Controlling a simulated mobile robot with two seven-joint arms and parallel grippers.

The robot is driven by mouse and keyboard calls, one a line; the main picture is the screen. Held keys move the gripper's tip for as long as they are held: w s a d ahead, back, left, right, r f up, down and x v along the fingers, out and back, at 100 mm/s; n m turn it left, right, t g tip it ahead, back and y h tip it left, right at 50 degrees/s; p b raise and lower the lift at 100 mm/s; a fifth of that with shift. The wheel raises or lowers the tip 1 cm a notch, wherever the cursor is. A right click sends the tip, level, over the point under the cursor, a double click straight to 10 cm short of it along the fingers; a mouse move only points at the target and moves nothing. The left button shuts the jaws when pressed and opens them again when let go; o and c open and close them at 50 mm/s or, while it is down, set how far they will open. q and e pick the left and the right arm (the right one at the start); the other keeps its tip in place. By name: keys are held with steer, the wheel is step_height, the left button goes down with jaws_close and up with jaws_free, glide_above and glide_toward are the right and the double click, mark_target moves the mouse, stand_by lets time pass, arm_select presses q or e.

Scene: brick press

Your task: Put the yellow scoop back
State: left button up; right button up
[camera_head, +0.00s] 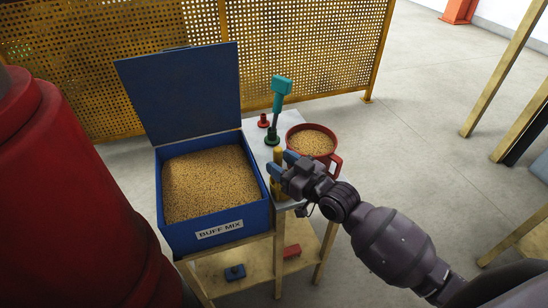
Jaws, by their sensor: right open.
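A yellow upright piece, seemingly the yellow scoop's handle (278,156), stands at the right side of the blue bin on the light stand top. My right gripper (283,164) reaches in from the right with its blue fingertips at this piece, one on either side as far as I can see. Its jaws are open. The scoop's lower part is hidden or too small to make out. The blue bin (218,232), labelled BUFF MIX, has its lid raised and is full of tan grains. My left gripper is not in view.
A red cup (333,160) of grains stands close behind my right gripper. A teal-handled tool (280,95) stands upright in a dark green base, beside a small red base (264,121). The lower shelf (258,263) holds a blue and a red piece. A yellow mesh fence (310,50) stands behind.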

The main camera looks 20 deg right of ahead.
steer(key=v, duration=0.9)
steer(key=s+d+f+m+g+h, duration=0.2)
steer(key=s+d+f+h, duration=0.1)
steer(key=s+f, duration=0.4)
steer(key=s+d+f+m+g+h, duration=0.2)
steer(key=s+f+h, duration=0.4)
steer(key=f, duration=0.6)
steer(key=shift+s+d+m, duration=0.4)
steer(key=shift+s+d, duration=0.1)
steer(key=shift+s, duration=0.5)
steer(key=shift+f, duration=0.1)
steer(key=shift+c, duration=0.5)
